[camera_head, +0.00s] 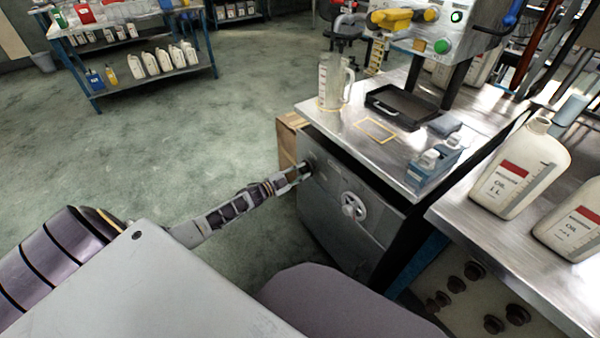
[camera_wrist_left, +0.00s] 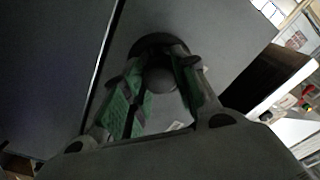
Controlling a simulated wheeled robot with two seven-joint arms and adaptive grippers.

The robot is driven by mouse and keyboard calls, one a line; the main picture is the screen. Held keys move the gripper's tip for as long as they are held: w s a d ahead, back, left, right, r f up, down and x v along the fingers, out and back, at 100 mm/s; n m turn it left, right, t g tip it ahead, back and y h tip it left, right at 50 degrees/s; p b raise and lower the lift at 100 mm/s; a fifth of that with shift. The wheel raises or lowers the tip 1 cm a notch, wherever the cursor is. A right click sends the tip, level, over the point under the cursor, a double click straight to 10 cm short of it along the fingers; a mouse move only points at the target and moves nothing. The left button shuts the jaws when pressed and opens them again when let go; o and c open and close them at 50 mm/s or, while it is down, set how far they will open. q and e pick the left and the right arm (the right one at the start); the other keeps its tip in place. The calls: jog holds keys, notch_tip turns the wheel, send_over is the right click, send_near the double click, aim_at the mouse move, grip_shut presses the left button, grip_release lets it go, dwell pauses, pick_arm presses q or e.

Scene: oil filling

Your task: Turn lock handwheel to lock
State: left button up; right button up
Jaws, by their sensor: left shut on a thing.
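A grey metal cabinet (camera_head: 335,235) stands under the steel worktop. A pale spoked handwheel (camera_head: 353,207) sits on its front face, with nothing touching it. My left gripper (camera_head: 303,171) reaches in from the left to a dark round knob (camera_head: 309,166) at the cabinet's upper left, left of and above the handwheel. In the left wrist view, the two green-padded fingers of the left gripper (camera_wrist_left: 155,68) are shut on the rounded knob (camera_wrist_left: 160,78), one finger on each side. The fingers partly hide the knob, and how it is turned cannot be told. My right gripper is out of view.
On the worktop (camera_head: 350,118) are a clear measuring jug (camera_head: 333,82), a black tray (camera_head: 400,105) and small blue-labelled bottles (camera_head: 430,162). White oil jugs (camera_head: 515,175) stand on the right bench. Open floor (camera_head: 215,140) lies left of the cabinet.

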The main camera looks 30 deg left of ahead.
pick_arm(q)
jog(key=o, duration=1.1)
jog(key=shift+c, duration=0.2)
jog(key=shift+s+a, duration=0.1)
jog(key=shift+s, duration=0.1)
jog(key=v, duration=1.1)
jog(key=shift+s, duration=0.3)
jog(key=shift+a+f, duration=0.1)
jog(key=shift+a, duration=0.05)
